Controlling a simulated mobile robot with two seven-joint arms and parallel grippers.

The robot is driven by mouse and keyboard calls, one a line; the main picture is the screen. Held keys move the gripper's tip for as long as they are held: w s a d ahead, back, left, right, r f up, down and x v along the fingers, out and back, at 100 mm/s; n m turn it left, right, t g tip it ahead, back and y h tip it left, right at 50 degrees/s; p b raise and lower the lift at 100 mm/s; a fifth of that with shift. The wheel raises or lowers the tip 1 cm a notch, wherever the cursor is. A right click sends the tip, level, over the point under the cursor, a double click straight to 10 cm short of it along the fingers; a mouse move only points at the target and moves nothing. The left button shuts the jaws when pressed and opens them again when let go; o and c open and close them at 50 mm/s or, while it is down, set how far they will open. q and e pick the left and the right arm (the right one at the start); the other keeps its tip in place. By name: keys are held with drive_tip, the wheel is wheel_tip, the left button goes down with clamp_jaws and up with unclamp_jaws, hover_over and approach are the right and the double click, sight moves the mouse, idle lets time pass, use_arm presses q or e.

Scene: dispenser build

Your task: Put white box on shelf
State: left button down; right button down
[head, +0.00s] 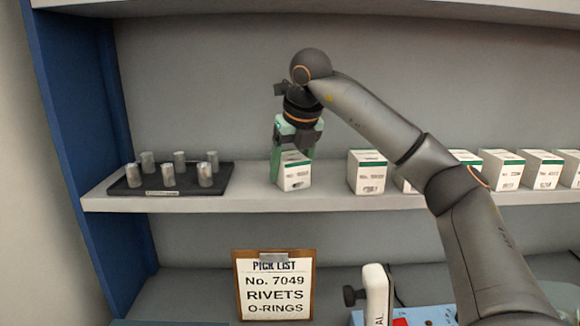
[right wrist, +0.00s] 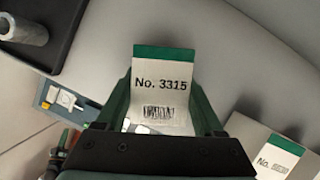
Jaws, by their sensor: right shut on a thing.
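A white box (head: 295,176) with a green top edge is on the shelf (head: 330,200), right of the black tray. In the right wrist view this box (right wrist: 162,92) shows the label "No. 3315" and a barcode. My right gripper (head: 296,150) comes down from above and is shut on the box, with green fingers on either side of it. The box looks upright at shelf height; whether it bears fully on the shelf I cannot tell. My left gripper is not in view.
A black tray (head: 215,184) with several metal cylinders stands on the left. More white boxes (head: 367,172) stand in a row to the right, the nearest a short gap away. A pick list (head: 274,285) reading "No. 7049 RIVETS O-RINGS" is below the shelf.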

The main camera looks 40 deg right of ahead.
unclamp_jaws()
drive_tip(key=shift+r, duration=0.25)
drive_tip(key=v, duration=1.2)
drive_tip(key=shift+w+f, duration=0.1)
drive_tip(key=x, duration=1.2)
drive_tip(key=shift+f, duration=0.1)
idle(0.5)
